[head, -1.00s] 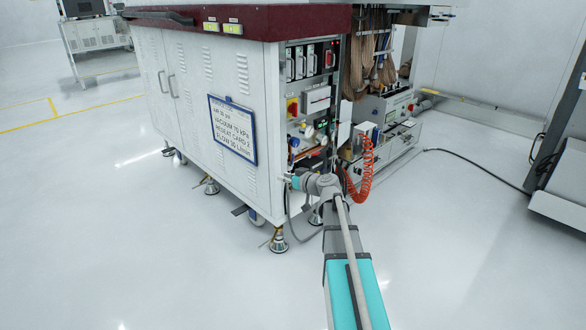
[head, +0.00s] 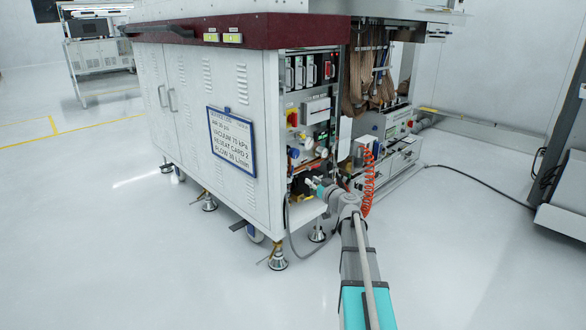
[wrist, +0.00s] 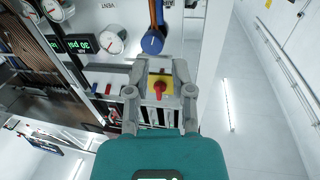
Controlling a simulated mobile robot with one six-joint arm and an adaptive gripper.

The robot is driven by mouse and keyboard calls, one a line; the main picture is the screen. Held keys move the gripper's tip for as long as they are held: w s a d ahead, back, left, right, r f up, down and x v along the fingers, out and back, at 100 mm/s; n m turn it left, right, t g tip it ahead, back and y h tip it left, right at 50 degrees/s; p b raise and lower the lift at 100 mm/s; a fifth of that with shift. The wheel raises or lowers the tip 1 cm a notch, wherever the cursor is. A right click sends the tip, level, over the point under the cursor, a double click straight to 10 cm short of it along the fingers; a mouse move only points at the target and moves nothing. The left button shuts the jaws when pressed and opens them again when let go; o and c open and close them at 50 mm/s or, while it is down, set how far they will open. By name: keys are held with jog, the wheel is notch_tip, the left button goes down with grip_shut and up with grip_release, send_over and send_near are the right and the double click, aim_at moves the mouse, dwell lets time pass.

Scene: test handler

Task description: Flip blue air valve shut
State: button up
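A round blue part (wrist: 152,41), which looks like the blue air valve, shows in the wrist view just beyond my fingertips, with orange and blue tubing behind it. I cannot tell its handle position. In the head view a small blue knob (head: 293,152) shows on the cabinet's end panel, perhaps the same part. My gripper (wrist: 160,63) has its two fingers apart, with nothing held between them. A red switch on a yellow plate (wrist: 159,88) shows between the fingers, farther back. In the head view my gripper (head: 318,186) is low in front of the panel.
Gauges (wrist: 111,40) and a green-lit pressure display (wrist: 76,44) sit left of my gripper in the wrist view. A coiled red hose (head: 368,183) hangs right of my arm. The white cabinet (head: 190,110) carries a framed sign (head: 232,143). The floor in front is clear.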

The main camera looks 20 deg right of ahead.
aim_at(292, 177)
jog(key=w, duration=0.4)
jog(key=w+a, duration=0.1)
jog(key=w, duration=0.4)
jog(key=w+a, duration=0.1)
jog(key=w, duration=0.3)
jog(key=shift+w, duration=0.25)
jog(key=shift+c, duration=0.3)
grip_shut()
